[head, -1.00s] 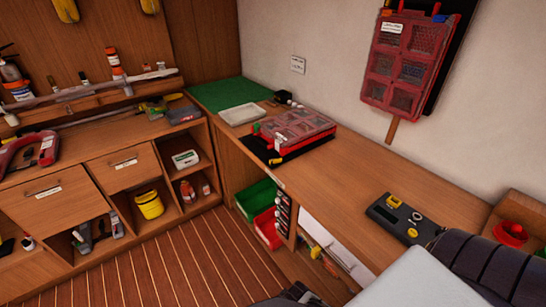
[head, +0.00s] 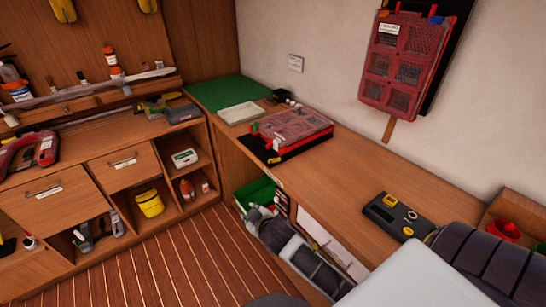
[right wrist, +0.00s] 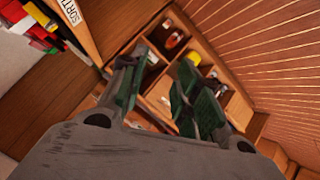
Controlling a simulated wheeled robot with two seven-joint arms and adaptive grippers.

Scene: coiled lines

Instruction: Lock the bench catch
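A red case with a clear compartmented lid (head: 296,127) lies on the bench (head: 345,180) near the far corner. A small orange-yellow piece (head: 274,160) shows at its front corner; I cannot tell whether it is the catch or how it is set. My right gripper (head: 256,213) is in front of the bench, below the case. In the right wrist view my right gripper (right wrist: 163,98) has its green-padded fingers apart with nothing between them. Part of the case (right wrist: 32,25) shows at upper left there. My left gripper is not in view.
A dark device with yellow parts (head: 398,216) lies on the near bench top. A similar red case (head: 408,60) hangs on the wall. Bare bench top lies between the case and device.

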